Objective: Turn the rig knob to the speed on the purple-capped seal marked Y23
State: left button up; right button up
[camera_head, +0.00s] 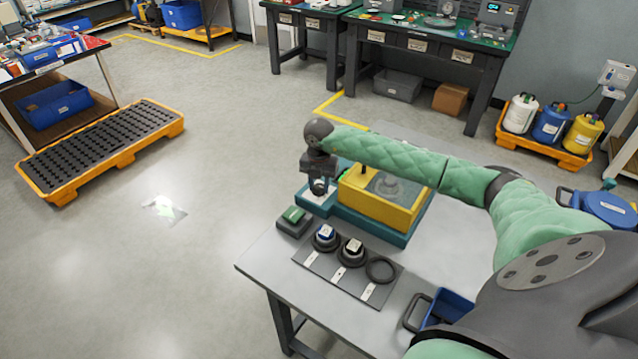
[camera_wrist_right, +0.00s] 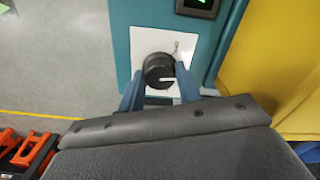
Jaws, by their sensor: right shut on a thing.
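The test rig has a yellow housing (camera_head: 375,203) on a teal base, with a white dial panel (camera_head: 312,200) at its left end. The black knob (camera_wrist_right: 158,68) shows in the right wrist view, its white pointer mark toward the right. The blue fingers of my right gripper (camera_wrist_right: 159,84) are shut on the knob, one on each side. In the head view this gripper (camera_head: 318,185) is over the panel and hides most of the knob. No purple cap is distinguishable, and seal markings are too small to read. My left gripper is out of view.
A dark mat (camera_head: 319,268) on the table holds a blue-and-white-capped seal (camera_head: 325,235), a black-and-white-capped seal (camera_head: 352,251) and a bare black ring (camera_head: 380,269). A blue bin (camera_head: 447,307) stands at the table's front right.

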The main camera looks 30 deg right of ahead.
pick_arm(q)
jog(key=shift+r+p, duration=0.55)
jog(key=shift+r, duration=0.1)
pick_arm(e)
jog(key=m, duration=0.6)
jog(key=o, duration=1.4)
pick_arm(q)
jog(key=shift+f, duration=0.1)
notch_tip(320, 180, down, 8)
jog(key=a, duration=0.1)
pick_arm(e)
jog(key=shift+f+n+b, duration=0.1)
jog(key=shift+n+b, duration=0.55)
jog(key=shift+n, duration=0.25)
jog(key=n+b, duration=0.4)
jog(key=n, duration=0.1)
jog(key=shift+n, duration=0.4)
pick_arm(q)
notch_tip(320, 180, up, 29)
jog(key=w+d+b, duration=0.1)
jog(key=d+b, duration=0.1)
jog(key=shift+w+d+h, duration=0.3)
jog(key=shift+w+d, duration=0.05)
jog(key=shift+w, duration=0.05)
pick_arm(e)
jog(key=n, duration=0.4)
jog(key=shift+n, duration=0.3)
